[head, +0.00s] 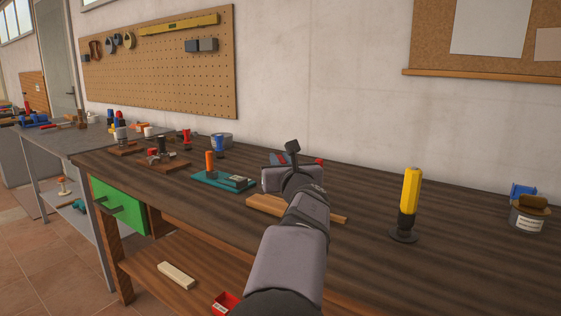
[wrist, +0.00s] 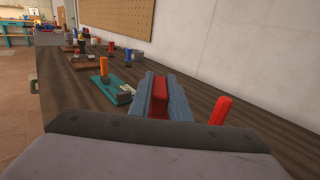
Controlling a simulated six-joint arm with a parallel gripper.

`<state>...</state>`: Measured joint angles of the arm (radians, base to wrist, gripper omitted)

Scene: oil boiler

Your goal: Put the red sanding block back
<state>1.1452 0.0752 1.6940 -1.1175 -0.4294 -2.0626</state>
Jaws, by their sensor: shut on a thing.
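In the wrist view my gripper (wrist: 159,98) has blue-grey fingers shut on the red sanding block (wrist: 158,103), whose red face shows between them. It is over the dark workbench, short of the teal tray. In the head view my arm hides most of the gripper (head: 278,158); only a little blue and red shows beyond it. I cannot tell how high the block is above the bench.
The teal tray (head: 222,181) holds an orange-handled thing (head: 210,160). A red upright thing (wrist: 221,109) stands close right of the fingers. A wooden board (head: 263,204) lies under my arm. A yellow-handled tool (head: 410,190) stands right. A pegboard (head: 160,80) hangs behind.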

